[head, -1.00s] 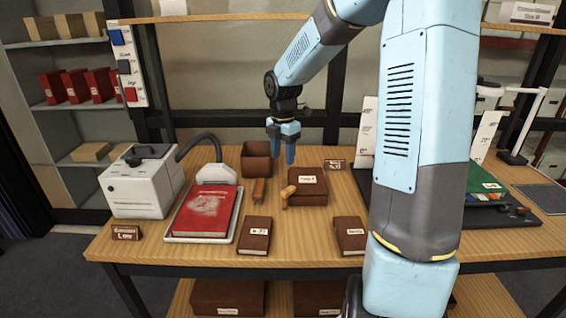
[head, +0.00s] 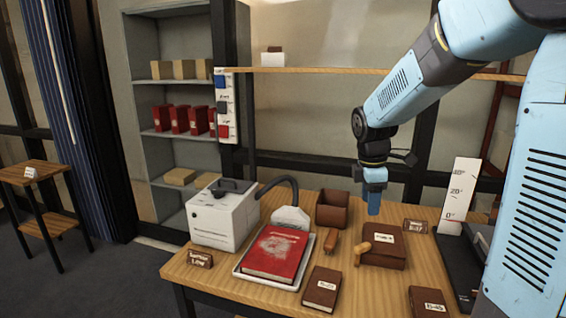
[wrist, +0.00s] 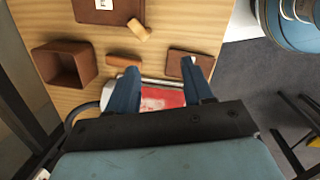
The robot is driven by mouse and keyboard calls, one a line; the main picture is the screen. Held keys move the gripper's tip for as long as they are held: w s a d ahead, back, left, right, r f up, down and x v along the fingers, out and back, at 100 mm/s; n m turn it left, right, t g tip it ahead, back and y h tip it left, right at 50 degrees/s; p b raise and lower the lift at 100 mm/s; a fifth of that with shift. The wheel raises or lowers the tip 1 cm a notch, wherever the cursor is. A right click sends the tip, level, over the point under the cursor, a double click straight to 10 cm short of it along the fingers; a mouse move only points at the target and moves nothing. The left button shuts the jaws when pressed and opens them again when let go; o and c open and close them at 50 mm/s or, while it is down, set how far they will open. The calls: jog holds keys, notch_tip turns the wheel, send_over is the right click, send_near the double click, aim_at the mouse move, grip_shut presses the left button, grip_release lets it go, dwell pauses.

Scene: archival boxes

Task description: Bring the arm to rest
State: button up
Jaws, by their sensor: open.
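My gripper (head: 374,198) hangs above the back part of the wooden table, fingers pointing down, left of the upright scale card. In the wrist view its two blue fingers (wrist: 167,88) are apart with nothing held between them. Part of the red book (wrist: 160,98) shows beyond the gap. My arm comes in from the upper right in the head view, bent at the elbow.
The wooden table (head: 225,282) holds a white machine with a hose (head: 222,218), a red book on a tray (head: 275,253), an open brown box (head: 332,210), brown boxes (head: 384,250) and wooden-handled tools (head: 333,241). Shelves (head: 160,72) stand behind. Floor at left is clear beside a small side table (head: 35,178).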

jog(key=s+r+m+t, duration=0.1)
jog(key=s+r+m, duration=0.2)
jog(key=s+m, duration=0.2)
jog(key=s+r+m+t+y, duration=0.1)
jog(key=s+r+m+t, duration=0.1)
jog(key=s+m, duration=0.4)
jog(key=s+r+m+t, duration=0.1)
jog(key=s+r+m, duration=0.2)
jog(key=s+m, duration=0.3)
jog(key=shift+s+d+r, duration=0.2)
jog(key=shift+s+r, duration=0.2)
jog(key=shift+s, duration=2.3)
